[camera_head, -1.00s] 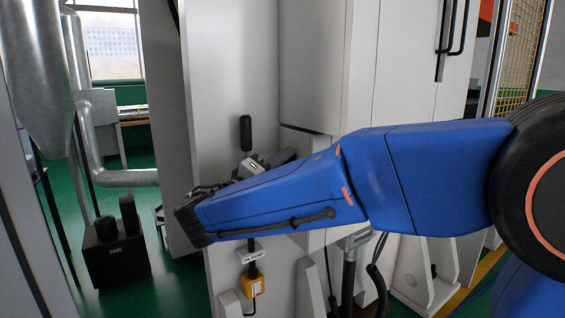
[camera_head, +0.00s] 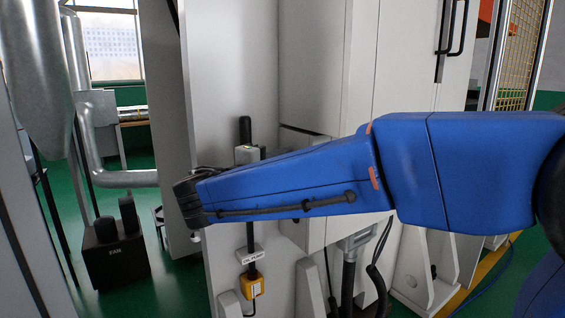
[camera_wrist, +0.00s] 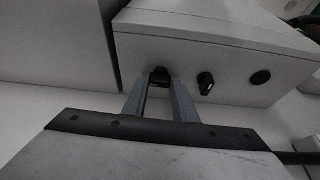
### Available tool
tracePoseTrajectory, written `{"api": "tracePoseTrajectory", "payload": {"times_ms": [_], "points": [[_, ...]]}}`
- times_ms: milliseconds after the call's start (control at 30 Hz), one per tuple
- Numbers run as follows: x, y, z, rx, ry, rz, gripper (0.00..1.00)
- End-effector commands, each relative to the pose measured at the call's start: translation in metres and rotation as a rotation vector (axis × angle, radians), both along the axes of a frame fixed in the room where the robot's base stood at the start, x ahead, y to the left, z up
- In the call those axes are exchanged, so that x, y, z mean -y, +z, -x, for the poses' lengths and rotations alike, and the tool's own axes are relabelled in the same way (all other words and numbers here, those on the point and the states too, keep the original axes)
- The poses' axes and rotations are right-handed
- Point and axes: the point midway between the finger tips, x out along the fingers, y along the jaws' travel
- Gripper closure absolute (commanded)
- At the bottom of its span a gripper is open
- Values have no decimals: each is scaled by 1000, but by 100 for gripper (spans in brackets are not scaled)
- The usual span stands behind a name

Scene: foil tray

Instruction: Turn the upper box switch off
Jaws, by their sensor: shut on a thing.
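In the wrist view a pale box (camera_wrist: 215,55) has a row of dark controls along its face. My gripper (camera_wrist: 161,78) reaches to this face with its two grey fingers on either side of a small black switch (camera_wrist: 160,73), and is shut on it. A second black switch knob (camera_wrist: 206,83) stands just right of the fingers, free of them. Whether the held switch is on or off cannot be told. In the head view my blue arm hides the gripper and this box face.
A round black button (camera_wrist: 260,77) sits farther right on the same face. Grey cabinets (camera_head: 400,75) stand behind. A dark pedal-like unit (camera_head: 115,255) is on the green floor.

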Motion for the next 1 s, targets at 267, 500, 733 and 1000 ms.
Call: {"api": "tracePoseTrajectory", "payload": {"times_ms": [267, 500, 733, 1000], "points": [[0, -1, 0, -45, 1, 29, 97], [-1, -1, 0, -47, 1, 31, 97], [0, -1, 0, -46, 1, 30, 56], [-1, 0, 1, -45, 0, 30, 56]]}}
